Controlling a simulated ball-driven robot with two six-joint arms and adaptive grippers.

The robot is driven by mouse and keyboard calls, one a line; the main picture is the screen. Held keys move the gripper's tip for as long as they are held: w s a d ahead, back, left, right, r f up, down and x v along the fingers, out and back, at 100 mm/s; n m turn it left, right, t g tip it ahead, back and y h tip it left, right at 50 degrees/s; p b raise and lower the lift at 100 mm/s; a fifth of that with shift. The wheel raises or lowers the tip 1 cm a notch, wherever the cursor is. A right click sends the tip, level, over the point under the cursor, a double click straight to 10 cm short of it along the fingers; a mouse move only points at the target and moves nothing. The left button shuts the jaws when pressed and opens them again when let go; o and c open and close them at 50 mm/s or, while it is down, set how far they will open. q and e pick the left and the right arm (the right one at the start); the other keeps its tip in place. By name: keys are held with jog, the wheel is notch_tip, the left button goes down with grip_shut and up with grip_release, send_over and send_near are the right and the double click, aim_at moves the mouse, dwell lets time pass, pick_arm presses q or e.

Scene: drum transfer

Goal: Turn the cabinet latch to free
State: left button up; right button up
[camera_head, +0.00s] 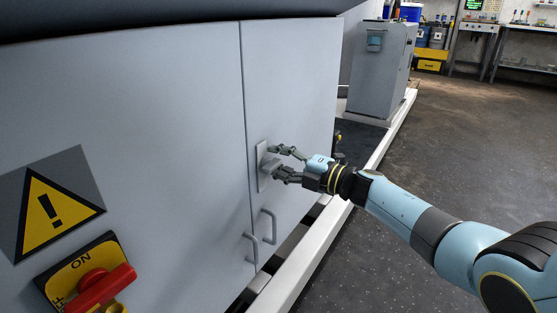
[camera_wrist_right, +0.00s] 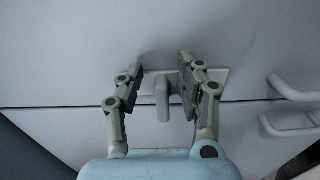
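The grey cabinet (camera_head: 180,130) has two doors that look closed, with a vertical seam between them. The latch, a pale plate (camera_head: 262,166) with a small grey handle, sits beside the seam on the right-hand door. In the right wrist view the latch handle (camera_wrist_right: 162,98) stands out from its plate (camera_wrist_right: 220,74). My right gripper (camera_head: 283,163) is open at the latch. In the wrist view its two fingers (camera_wrist_right: 160,80) are on either side of the handle, with a gap at the left finger. The right finger covers part of the plate; contact there is unclear. My left gripper is out of view.
Two door pull handles (camera_head: 259,237) stick out below the latch. A red rotary switch (camera_head: 100,288) and a yellow warning sign (camera_head: 50,210) are on the left door. Another grey cabinet (camera_head: 378,75) stands behind. The dark floor (camera_head: 450,150) at right is open.

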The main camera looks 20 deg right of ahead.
jog(key=v, duration=1.2)
